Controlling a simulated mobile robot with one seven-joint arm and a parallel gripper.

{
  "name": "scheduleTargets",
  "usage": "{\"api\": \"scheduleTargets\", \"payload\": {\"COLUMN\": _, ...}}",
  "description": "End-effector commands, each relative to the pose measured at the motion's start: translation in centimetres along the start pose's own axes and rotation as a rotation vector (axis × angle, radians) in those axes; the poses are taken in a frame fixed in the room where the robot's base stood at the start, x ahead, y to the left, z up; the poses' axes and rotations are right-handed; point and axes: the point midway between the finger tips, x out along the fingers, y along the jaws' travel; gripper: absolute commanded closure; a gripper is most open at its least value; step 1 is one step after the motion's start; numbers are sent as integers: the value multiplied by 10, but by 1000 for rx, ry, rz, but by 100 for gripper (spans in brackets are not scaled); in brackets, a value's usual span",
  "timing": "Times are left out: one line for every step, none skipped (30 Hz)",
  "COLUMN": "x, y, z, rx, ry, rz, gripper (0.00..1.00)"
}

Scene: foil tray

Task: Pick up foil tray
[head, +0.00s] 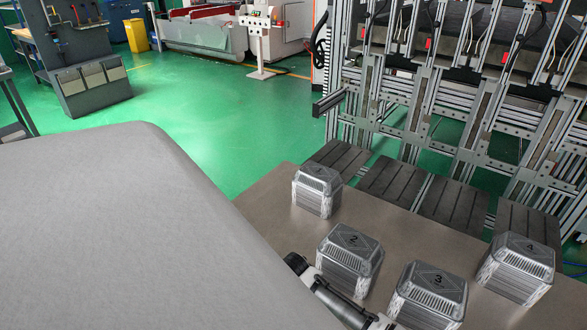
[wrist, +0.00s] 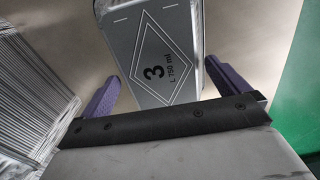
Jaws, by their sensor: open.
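Several silver foil tray stacks with ribbed sides and grey numbered lids stand on a brown table (head: 262,208) in the head view. They are the back-left stack (head: 316,192), stack 2 (head: 350,258), stack 3 (head: 430,293) and stack 4 (head: 518,268). My gripper (wrist: 166,90) is open, its two purple fingers on either side of the stack marked 3 (wrist: 150,45) in the wrist view. Gaps show beside the fingers, though contact is hard to judge. In the head view my arm reaches in at the bottom edge, left of stack 3; its fingertips are not clear there.
Another ribbed foil stack (wrist: 30,85) is close to the left finger in the wrist view. A large grey surface (head: 110,220) fills the left of the head view. Dark slotted plates (head: 395,185) and a metal frame stand behind the table. Green floor (head: 190,90) lies open beyond.

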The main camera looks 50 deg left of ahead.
Motion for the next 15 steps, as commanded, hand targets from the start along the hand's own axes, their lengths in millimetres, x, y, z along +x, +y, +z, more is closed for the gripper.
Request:
{"api": "scheduleTargets", "payload": {"x": 2, "y": 0, "z": 0, "rx": 0, "ry": -1, "rz": 0, "gripper": 0}}
{"api": "scheduleTargets", "payload": {"x": 3, "y": 0, "z": 0, "rx": 0, "ry": -1, "rz": 0, "gripper": 0}}
{"api": "scheduleTargets", "payload": {"x": 4, "y": 0, "z": 0, "rx": 0, "ry": -1, "rz": 0, "gripper": 0}}
{"api": "scheduleTargets", "payload": {"x": 4, "y": 0, "z": 0, "rx": -1, "ry": -1, "rz": 0, "gripper": 0}}
{"api": "scheduleTargets", "payload": {"x": 4, "y": 0, "z": 0, "rx": -1, "ry": 0, "rz": 0, "gripper": 0}}
{"api": "scheduleTargets", "payload": {"x": 3, "y": 0, "z": 0, "rx": -1, "ry": 0, "rz": 0, "gripper": 0}}
{"api": "scheduleTargets", "payload": {"x": 3, "y": 0, "z": 0, "rx": -1, "ry": 0, "rz": 0, "gripper": 0}}
{"api": "scheduleTargets", "payload": {"x": 3, "y": 0, "z": 0, "rx": -1, "ry": 0, "rz": 0, "gripper": 1}}
{"api": "scheduleTargets", "payload": {"x": 3, "y": 0, "z": 0, "rx": -1, "ry": 0, "rz": 0, "gripper": 7}}
{"api": "scheduleTargets", "payload": {"x": 3, "y": 0, "z": 0, "rx": -1, "ry": 0, "rz": 0, "gripper": 10}}
{"api": "scheduleTargets", "payload": {"x": 3, "y": 0, "z": 0, "rx": -1, "ry": 0, "rz": 0, "gripper": 14}}
{"api": "scheduleTargets", "payload": {"x": 3, "y": 0, "z": 0, "rx": -1, "ry": 0, "rz": 0, "gripper": 20}}
{"api": "scheduleTargets", "payload": {"x": 3, "y": 0, "z": 0, "rx": -1, "ry": 0, "rz": 0, "gripper": 24}}
{"api": "scheduleTargets", "payload": {"x": 3, "y": 0, "z": 0, "rx": -1, "ry": 0, "rz": 0, "gripper": 28}}
{"api": "scheduleTargets", "payload": {"x": 3, "y": 0, "z": 0, "rx": -1, "ry": 0, "rz": 0, "gripper": 31}}
